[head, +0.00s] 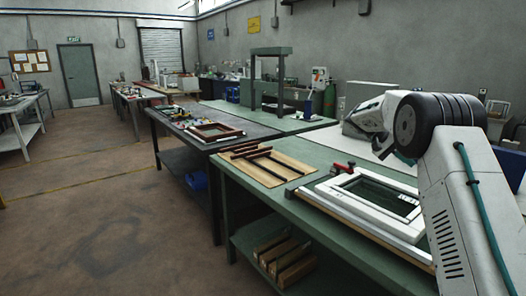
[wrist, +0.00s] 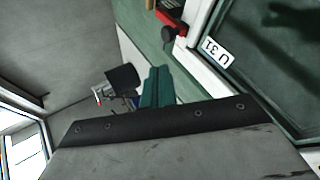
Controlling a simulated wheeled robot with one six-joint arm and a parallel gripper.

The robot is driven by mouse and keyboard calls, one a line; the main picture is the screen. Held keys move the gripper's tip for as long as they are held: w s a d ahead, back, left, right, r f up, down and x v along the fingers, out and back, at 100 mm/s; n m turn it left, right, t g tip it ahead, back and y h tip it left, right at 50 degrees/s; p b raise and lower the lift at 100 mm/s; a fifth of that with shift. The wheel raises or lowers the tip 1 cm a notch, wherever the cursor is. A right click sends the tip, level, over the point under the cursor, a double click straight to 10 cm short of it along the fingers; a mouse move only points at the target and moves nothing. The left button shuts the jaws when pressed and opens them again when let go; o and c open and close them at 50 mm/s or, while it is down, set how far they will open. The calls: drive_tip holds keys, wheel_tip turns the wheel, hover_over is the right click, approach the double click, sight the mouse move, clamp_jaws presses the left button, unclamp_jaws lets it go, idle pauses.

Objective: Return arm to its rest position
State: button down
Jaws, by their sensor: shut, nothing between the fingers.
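My arm (head: 455,190) rises at the right of the head view, bent at a dark ribbed joint, with a white link reaching left over the green bench. My gripper (wrist: 165,120) fills the lower part of the wrist view as a grey body with a black bolted edge. It is shut and empty. In the head view I cannot make out its fingers. A white frame (head: 337,197) with a dark pane lies on the bench below the arm.
A red clamp (head: 342,168) sits at the frame's far edge and also shows in the wrist view (wrist: 171,20). A wooden board with dark red bars (head: 262,162) lies farther along the green bench (head: 320,157). A dark table (head: 190,117) stands beyond. The floor at left is clear.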

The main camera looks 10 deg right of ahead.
wheel_tip(320, 180, down, 4)
drive_tip(key=s+a+n+y, duration=0.1)
drive_tip(key=s+a+n, duration=0.1)
drive_tip(key=s, duration=0.1)
drive_tip(key=s+a+r+n+t+y, duration=0.1)
drive_tip(key=s+a+t+y, duration=0.1)
drive_tip(key=s+a, duration=0.7)
drive_tip(key=s+a+r+n+t+y, duration=0.1)
drive_tip(key=s+a, duration=0.8)
drive_tip(key=s, duration=1.1)
drive_tip(key=s+a+r+n+t+y, duration=0.1)
drive_tip(key=s+a+t+y, duration=0.3)
drive_tip(key=s+a, duration=0.5)
drive_tip(key=shift+s+r+n+y, duration=0.3)
drive_tip(key=shift+s+r+y, duration=0.35)
drive_tip(key=shift+s, duration=2.05)
